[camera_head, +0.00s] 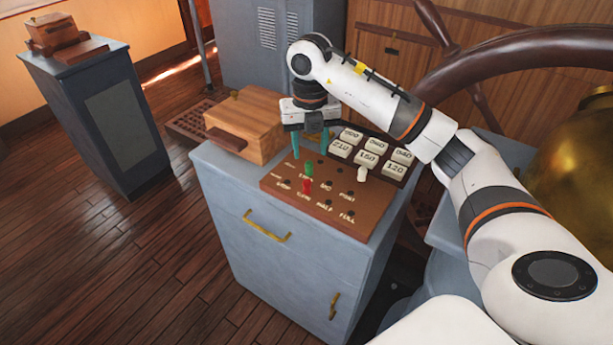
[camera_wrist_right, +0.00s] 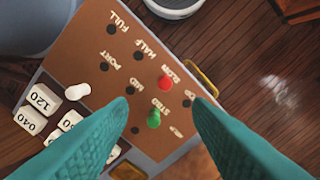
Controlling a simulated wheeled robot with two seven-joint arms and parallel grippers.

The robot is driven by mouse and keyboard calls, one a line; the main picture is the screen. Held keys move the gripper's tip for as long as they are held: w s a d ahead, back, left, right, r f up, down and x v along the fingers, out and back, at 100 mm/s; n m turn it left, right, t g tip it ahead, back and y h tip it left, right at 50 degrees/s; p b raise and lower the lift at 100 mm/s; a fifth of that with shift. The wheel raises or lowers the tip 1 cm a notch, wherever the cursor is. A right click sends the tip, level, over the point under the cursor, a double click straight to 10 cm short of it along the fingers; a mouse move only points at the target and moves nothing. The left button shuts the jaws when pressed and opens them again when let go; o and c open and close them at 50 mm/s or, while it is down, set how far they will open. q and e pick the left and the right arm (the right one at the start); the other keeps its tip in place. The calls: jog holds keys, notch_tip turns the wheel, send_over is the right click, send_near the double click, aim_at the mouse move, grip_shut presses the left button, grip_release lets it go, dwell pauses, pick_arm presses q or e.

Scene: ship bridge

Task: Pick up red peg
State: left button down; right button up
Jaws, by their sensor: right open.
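The red peg (camera_head: 307,185) stands upright in a hole of the brown peg board (camera_head: 345,220) on the grey cabinet, by the SLOW label. In the right wrist view the red peg (camera_wrist_right: 166,83) shows just beyond the gap between the fingertips. My right gripper (camera_head: 310,147) is open and empty above the back of the board, its teal fingers pointing down. In the right wrist view its fingertips (camera_wrist_right: 162,105) flank the green peg (camera_wrist_right: 154,118), with no clear contact. My left gripper is out of view.
The green peg (camera_head: 309,168) stands close behind the red one. A white peg (camera_head: 361,172) is further right, near numbered white blocks (camera_head: 368,160). A wooden box (camera_head: 245,122) sits at the left of the cabinet top (camera_head: 215,163). A ship's wheel (camera_head: 520,55) is at right.

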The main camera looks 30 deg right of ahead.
aim_at(307, 180)
jog(key=f, duration=0.2)
jog(key=s+f+p, duration=0.1)
jog(key=f, duration=0.1)
jog(key=shift+a, duration=0.35)
jog(key=shift+w+f, duration=0.1)
jog(key=shift+f, duration=0.25)
jog(key=shift+w+d+f, duration=0.1)
jog(key=shift+w+f, duration=0.05)
jog(key=shift+f, duration=0.15)
jog(key=f+p, duration=0.1)
jog(key=f, duration=0.1)
jog(key=f+p, duration=0.1)
jog(key=f, duration=0.1)
jog(key=shift+w+a+f, duration=0.15)
jog(key=shift+a, duration=0.05)
jog(key=shift+f, duration=0.35)
jog(key=shift+c, duration=0.6)
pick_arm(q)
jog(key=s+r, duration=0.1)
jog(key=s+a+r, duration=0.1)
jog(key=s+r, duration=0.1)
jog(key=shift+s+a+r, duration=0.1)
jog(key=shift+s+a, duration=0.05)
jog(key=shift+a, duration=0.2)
pick_arm(e)
grip_shut()
